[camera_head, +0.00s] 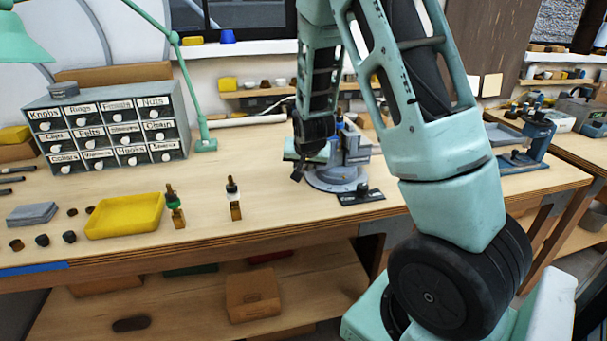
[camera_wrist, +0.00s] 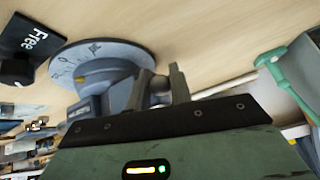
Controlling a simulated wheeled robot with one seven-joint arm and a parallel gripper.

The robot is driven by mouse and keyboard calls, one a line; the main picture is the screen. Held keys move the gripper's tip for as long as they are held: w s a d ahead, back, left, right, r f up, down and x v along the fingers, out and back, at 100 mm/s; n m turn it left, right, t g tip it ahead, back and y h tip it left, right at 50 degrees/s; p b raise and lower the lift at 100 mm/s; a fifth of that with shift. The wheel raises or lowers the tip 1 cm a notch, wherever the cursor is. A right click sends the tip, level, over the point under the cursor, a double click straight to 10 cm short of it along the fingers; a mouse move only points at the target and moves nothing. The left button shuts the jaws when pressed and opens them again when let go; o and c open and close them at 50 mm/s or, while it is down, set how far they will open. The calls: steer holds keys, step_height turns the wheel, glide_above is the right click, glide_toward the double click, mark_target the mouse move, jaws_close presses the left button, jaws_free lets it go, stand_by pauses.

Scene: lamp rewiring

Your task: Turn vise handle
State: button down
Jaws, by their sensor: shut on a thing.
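The grey vise (camera_head: 350,150) stands on the workbench on a round swivel base (camera_head: 335,178). In the wrist view the base (camera_wrist: 115,58) shows dial markings. My gripper (camera_head: 302,172) is at the vise's left side in the head view, pointing down. In the wrist view my gripper's two grey fingers (camera_wrist: 160,88) close around a small part beside the vise body, which appears to be the vise handle. The handle itself is mostly hidden by the fingers and the black plate of my gripper.
A black plate (camera_head: 361,195) with a knob sits right of the base; in the wrist view this plate (camera_wrist: 38,42) reads "Free". Drawers (camera_head: 107,125), a yellow tray (camera_head: 125,215) and two bottles are farther left.

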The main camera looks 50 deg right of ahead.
steer(key=shift+f, duration=0.1)
stand_by(0.3)
steer(key=c, duration=1.3)
jaws_free()
steer(key=shift+a, duration=0.1)
steer(key=p+v, duration=0.6)
steer(key=v, duration=1.1)
steer(key=shift+s+a+p, duration=0.2)
steer(key=shift+s+p, duration=0.1)
